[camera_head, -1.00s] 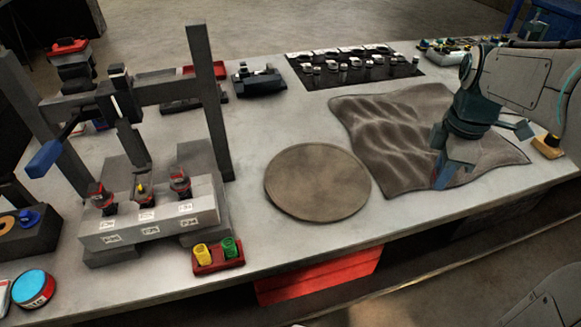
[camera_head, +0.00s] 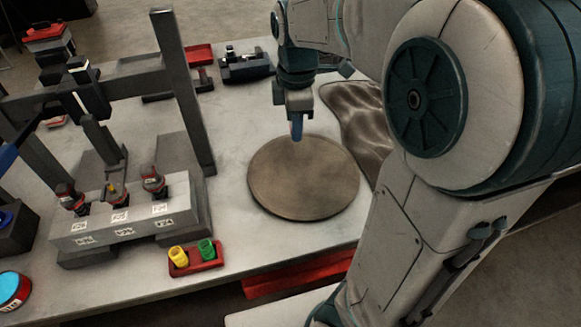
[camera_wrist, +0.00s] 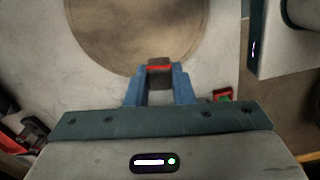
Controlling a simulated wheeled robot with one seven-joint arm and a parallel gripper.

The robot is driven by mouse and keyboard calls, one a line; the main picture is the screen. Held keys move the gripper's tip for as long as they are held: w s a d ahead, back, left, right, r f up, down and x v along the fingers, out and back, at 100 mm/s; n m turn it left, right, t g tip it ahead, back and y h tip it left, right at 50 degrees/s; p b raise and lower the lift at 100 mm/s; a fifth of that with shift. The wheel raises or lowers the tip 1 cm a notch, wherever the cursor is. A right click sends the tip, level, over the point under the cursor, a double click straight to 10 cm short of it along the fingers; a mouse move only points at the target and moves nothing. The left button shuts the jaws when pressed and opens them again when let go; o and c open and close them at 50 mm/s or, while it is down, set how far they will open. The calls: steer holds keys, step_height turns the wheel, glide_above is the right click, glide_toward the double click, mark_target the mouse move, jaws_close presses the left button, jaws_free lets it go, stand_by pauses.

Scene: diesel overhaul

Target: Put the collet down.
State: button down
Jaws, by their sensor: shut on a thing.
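My gripper (camera_head: 297,128) is over the back part of the round brown mat (camera_head: 305,190), pointing down. In the wrist view its blue fingers are shut on a small dark piece with a red band, which I take to be the collet (camera_wrist: 159,69). The fingers grip it from both sides, and the mat (camera_wrist: 135,28) lies beyond it. In the head view the collet cannot be made out at the fingertips. I cannot tell its exact height above the mat. The visible mat surface is empty.
A grey block with several red-topped parts (camera_head: 130,222) stands under a dark frame (camera_head: 185,95) at the left. A red tray (camera_head: 196,266) with a yellow and a green cup sits near the front edge. A rumpled brown cloth (camera_head: 350,108) lies right of the mat, partly behind my arm.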

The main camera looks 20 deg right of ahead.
steer(key=s+d+f+m+p, duration=0.1)
steer(key=s+f+m, duration=0.2)
steer(key=s+m, duration=0.3)
steer(key=s+d+f+m, duration=0.2)
steer(key=s+m, duration=0.1)
steer(key=m, duration=0.5)
steer(key=m+p, duration=0.1)
steer(key=m, duration=0.1)
glide_above(291, 183)
step_height(291, 183, down, 8)
steer(key=shift+a+f, duration=0.1)
steer(key=shift+f+p, duration=0.4)
steer(key=shift+f, duration=1.5)
steer(key=shift+f, duration=0.1)
steer(key=shift+f, duration=0.15)
steer(key=c, duration=1.3)
jaws_free()
steer(key=shift+o, duration=0.2)
steer(key=shift+r, duration=0.2)
